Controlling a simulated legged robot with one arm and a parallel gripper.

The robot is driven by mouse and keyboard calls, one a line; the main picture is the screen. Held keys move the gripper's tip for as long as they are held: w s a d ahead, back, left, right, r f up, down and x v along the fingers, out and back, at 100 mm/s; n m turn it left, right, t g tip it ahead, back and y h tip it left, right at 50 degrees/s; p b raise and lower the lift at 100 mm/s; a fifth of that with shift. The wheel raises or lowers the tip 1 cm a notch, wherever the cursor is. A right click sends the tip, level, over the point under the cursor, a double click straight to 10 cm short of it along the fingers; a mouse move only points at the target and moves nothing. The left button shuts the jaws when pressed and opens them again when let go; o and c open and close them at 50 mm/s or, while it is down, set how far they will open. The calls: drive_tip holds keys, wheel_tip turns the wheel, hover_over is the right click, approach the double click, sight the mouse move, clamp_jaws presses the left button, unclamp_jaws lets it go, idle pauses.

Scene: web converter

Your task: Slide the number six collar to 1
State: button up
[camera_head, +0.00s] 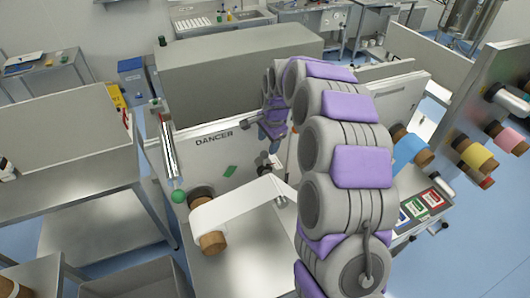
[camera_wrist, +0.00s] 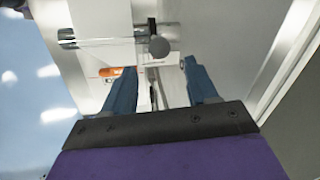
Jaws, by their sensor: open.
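My gripper (camera_wrist: 159,67) is open in the wrist view, its two blue fingers apart. A pale bar with a narrow slot or rod lies between the fingers, below a grey round knob (camera_wrist: 159,46). An orange cylindrical piece (camera_wrist: 116,71) sits beside the left fingertip, partly hidden by it. I cannot read a number on any collar, so I cannot tell which one is number six. The scale mark 1 is not readable. In the head view my arm reaches over to the white panel (camera_head: 225,158) marked DANCER and hides part of it.
A shiny roller (camera_wrist: 95,39) crosses the white web near the fingers. In the head view, a white web roll (camera_head: 225,213) and a green-ended rod (camera_head: 169,150) are left of my arm. Blue, yellow and pink rolls are at the right, near coloured cards (camera_head: 430,200).

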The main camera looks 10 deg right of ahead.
sight(264, 152)
drive_tip(key=f, duration=0.2)
drive_tip(key=a+f, duration=0.1)
drive_tip(key=f, duration=0.1)
drive_tip(key=w+f+p, duration=0.1)
drive_tip(key=f, duration=0.1)
drive_tip(key=shift+w+a+f, duration=0.1)
drive_tip(key=shift+a+f, duration=0.05)
drive_tip(key=shift+f, duration=0.25)
drive_tip(key=shift+a+f, duration=0.15)
drive_tip(key=shift+f, duration=0.2)
drive_tip(key=shift+d, duration=0.4)
drive_tip(key=shift+c, duration=0.7)
clamp_jaws()
drive_tip(key=shift+w, duration=0.1)
